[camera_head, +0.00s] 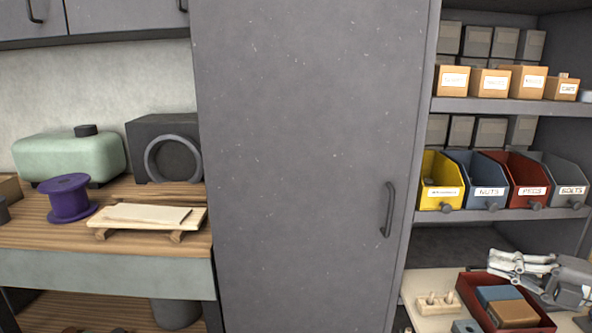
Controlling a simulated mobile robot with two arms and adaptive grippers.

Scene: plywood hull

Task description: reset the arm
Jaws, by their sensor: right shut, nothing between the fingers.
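My right gripper (518,265) shows at the lower right, coming in from the right edge. Its pale fingers are shut with nothing between them. It hangs over or just behind a red tray (472,302) on the light lower surface; the exact height above it is hard to tell. My left gripper is not in view.
A tall grey cabinet door (300,160) with a dark handle (388,210) fills the middle. Shelves with labelled bins (440,180) and cardboard boxes (490,82) stand right. A wooden bench (40,235) left holds a purple spool (69,198) and a green case (70,157).

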